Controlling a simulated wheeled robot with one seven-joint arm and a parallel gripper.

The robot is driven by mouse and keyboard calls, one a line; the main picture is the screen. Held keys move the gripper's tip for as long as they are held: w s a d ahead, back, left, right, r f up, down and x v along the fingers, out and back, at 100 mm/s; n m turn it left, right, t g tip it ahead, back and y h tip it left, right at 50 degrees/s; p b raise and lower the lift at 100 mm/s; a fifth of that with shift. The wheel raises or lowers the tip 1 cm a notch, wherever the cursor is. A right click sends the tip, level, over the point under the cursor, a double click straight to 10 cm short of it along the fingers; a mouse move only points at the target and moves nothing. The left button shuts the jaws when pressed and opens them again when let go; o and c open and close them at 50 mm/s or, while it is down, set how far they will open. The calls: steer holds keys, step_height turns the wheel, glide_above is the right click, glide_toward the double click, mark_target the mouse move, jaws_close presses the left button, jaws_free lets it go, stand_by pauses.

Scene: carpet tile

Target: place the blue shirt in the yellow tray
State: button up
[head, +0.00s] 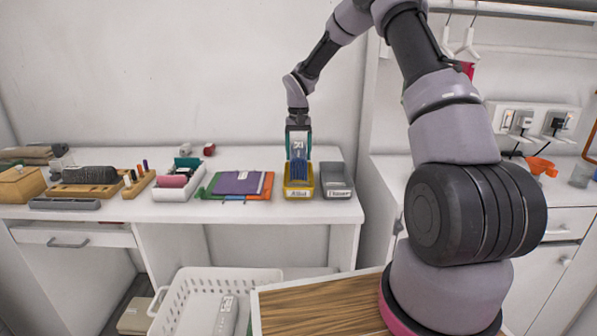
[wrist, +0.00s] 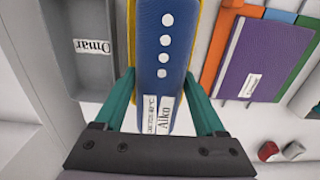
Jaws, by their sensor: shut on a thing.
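The blue shirt (head: 298,172) is a narrow folded bundle with white buttons and white tags, one reading "Aiko". My gripper (head: 298,146) is shut on it from above, with a teal finger on each side. In the wrist view the shirt (wrist: 165,50) fills the space between the fingers of my gripper (wrist: 160,77). The yellow tray (head: 299,193) stands on the white counter, with a white label on its front. The shirt hangs upright at the tray, its lower end within the tray's outline. Whether it touches the tray floor is hidden. Yellow tray edges (wrist: 131,20) show beside the shirt.
A grey tray (head: 337,180) stands close on the right of the yellow one; its label reads "Omar" in the wrist view. A purple folded item (head: 238,182) lies on the left over orange and green ones. A white basket (head: 177,294) is below the counter.

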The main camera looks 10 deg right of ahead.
steer(key=shift+f, duration=2.75)
steer(key=shift+f, duration=0.15)
steer(key=o, duration=1.2)
steer(key=shift+o, duration=0.2)
